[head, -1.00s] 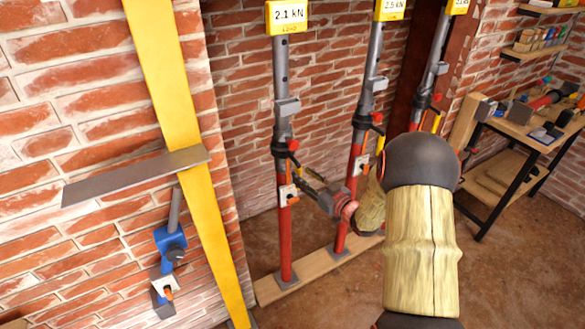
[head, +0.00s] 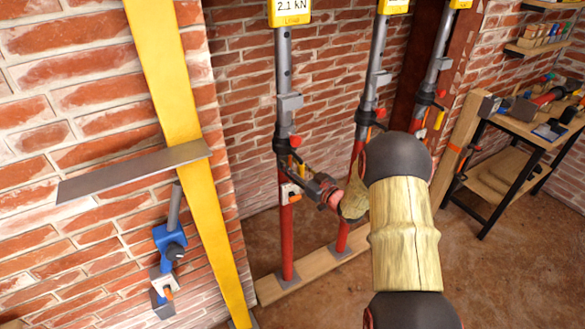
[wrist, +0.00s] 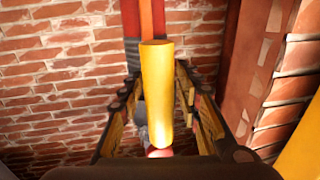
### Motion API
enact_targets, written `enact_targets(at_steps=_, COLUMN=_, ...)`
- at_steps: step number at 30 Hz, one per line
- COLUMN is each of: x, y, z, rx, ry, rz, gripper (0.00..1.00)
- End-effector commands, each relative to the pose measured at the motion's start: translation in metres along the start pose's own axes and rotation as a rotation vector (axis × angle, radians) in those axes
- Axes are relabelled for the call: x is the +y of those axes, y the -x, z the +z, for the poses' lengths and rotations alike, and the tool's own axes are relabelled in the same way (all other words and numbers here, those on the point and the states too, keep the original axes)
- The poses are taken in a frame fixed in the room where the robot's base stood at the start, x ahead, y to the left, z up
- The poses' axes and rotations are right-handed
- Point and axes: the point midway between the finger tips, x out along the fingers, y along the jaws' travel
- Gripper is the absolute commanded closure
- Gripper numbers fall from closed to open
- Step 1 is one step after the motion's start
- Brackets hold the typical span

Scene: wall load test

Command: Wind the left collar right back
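The left prop has a red lower tube (head: 286,235), a grey upper tube (head: 283,75) and a dark collar (head: 284,146) between them. A yellow label (head: 291,10) at its top reads 2.1 kN. My gripper (head: 303,172) is just below and right of the collar. In the wrist view a yellow handle (wrist: 157,85) lies between my two fingers, which stand apart with gaps showing on both sides. My gripper (wrist: 158,105) looks open around the handle; any contact deeper between the fingers is hidden.
Two more props stand to the right, the nearer with its own collar (head: 371,122). A timber sole plate (head: 310,272) runs under the props. A yellow post (head: 185,120) with a grey plate (head: 130,170) stands left. A workbench (head: 520,130) is at the right.

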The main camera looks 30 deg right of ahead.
Motion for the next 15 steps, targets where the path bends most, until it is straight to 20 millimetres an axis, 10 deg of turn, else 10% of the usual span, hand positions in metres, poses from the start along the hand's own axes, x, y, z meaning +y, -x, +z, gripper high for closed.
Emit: enact_targets(at_steps=15, x=0.0001, y=0.0, z=0.0, rx=0.0, ry=0.0, rz=0.0, gripper=0.83)
